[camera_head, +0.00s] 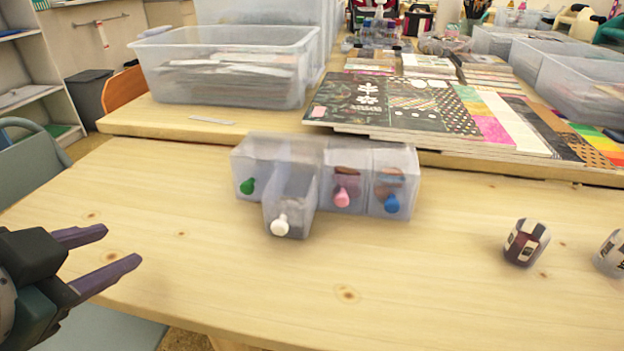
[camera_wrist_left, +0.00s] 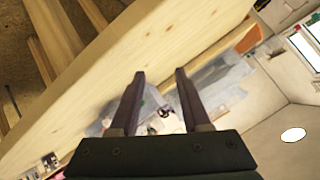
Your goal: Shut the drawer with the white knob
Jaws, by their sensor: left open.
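A translucent drawer unit (camera_head: 300,150) stands on the wooden table in the head view. Its drawer with the white knob (camera_head: 280,225) is pulled out toward the front, past the other drawers. The drawers with the green knob (camera_head: 247,186), pink knob (camera_head: 341,194) and blue knob (camera_head: 391,203) are level with the unit's front. My left gripper (camera_head: 122,253) is open and empty at the table's left edge, to the left of the white knob and apart from it. In the left wrist view, its fingers (camera_wrist_left: 160,95) are spread with nothing between them. My right gripper is not in view.
A striped dark jar (camera_head: 526,242) and a second jar (camera_head: 611,254) stand at the right of the table. Behind the unit are patterned paper pads (camera_head: 400,105) and a clear bin (camera_head: 225,65). The table (camera_head: 400,290) in front of the drawers is clear.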

